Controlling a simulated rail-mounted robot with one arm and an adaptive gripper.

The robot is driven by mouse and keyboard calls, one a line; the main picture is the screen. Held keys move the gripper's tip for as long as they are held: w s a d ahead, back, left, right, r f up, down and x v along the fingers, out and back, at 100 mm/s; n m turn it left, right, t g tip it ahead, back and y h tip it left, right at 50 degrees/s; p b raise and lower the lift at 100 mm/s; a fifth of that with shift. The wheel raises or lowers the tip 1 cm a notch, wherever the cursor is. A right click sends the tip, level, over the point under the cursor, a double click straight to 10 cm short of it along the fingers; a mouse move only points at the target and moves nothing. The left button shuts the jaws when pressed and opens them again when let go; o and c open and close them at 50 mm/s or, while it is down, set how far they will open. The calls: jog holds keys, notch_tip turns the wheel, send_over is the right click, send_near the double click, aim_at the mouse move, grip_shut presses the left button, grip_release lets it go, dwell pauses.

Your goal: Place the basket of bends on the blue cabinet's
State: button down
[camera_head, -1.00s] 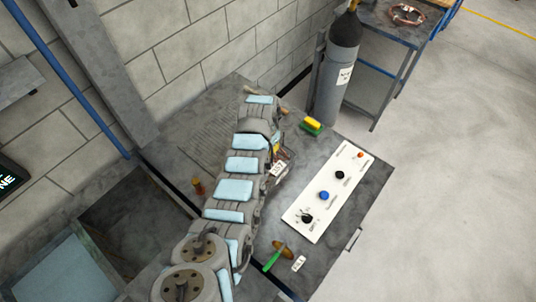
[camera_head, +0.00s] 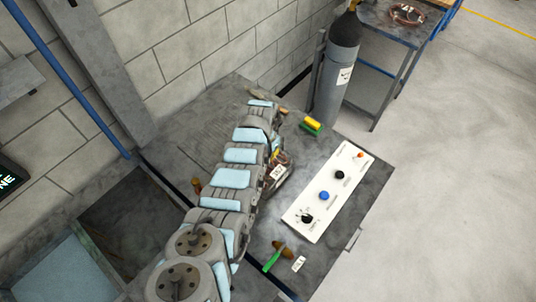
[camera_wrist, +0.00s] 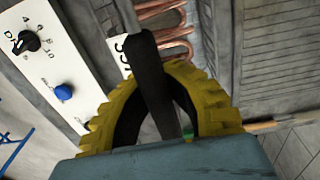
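The basket of bends (camera_head: 279,176) is on the grey worktop, mostly hidden beneath my arm in the head view. Its white label and some copper show at the arm's right side. In the wrist view, copper bends (camera_wrist: 162,22) lie past a black handle (camera_wrist: 147,55) and beside a white label. My gripper (camera_wrist: 165,72) has yellow ridged fingers that curve together on both sides of the handle and appear closed on it. The fingertips are partly covered by the handle. I cannot tell whether the basket is clear of the worktop. I cannot make out a blue cabinet for certain.
A white control panel (camera_head: 327,194) with knobs lies right of the basket. A yellow-green block (camera_head: 312,126) and a green-handled tool (camera_head: 274,258) are on the worktop. A grey gas cylinder (camera_head: 335,80) stands behind, near a blue-framed table (camera_head: 375,20). Open floor is at right.

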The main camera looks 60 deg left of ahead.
jog(key=c, duration=1.2)
grip_release()
jog(key=shift+c, duration=0.2)
jog(key=shift+r, duration=0.2)
jog(key=shift+a+r, duration=0.15)
jog(key=shift+r, duration=0.65)
jog(key=shift+s+r+b, duration=0.2)
jog(key=shift+r+b, duration=0.15)
jog(key=shift+r, duration=4.7)
